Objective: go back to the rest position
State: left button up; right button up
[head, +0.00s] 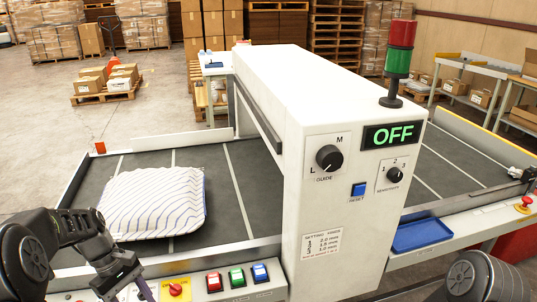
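My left arm comes in at the lower left, and my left gripper (138,284) is low at the bottom edge, in front of the machine's near rail. Its fingers are partly cut off, so I cannot tell whether it is open or shut. A white pillow with thin blue stripes (153,202) lies on the dark left belt (240,190), beyond and apart from the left gripper. Part of my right arm shows at the lower right corner. My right gripper is not in view.
Red, green and blue buttons (237,277) line the near rail. A blue tray (421,234) sits right. The right belt looks clear.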

pick_arm(q)
jog(key=s+d+f+m, duration=0.1)
jog(key=d+f+m, duration=0.2)
jog(key=d+f, duration=0.6)
jog(key=s+d+f+m+t, duration=0.1)
jog(key=s+d+f+m, duration=0.3)
jog(key=s+d+f, duration=0.3)
jog(key=s+d+f+m+t, duration=0.1)
jog(key=s+d+f+m, duration=0.3)
jog(key=s+d+f, duration=0.3)
jog(key=s+d, duration=0.1)
jog(key=d, duration=0.4)
jog(key=shift+s+f+t, duration=0.2)
jog(key=shift+f+t, duration=0.05)
jog(key=shift+t, duration=0.15)
jog(key=shift+w+d, duration=0.1)
jog(key=shift+d, duration=0.1)
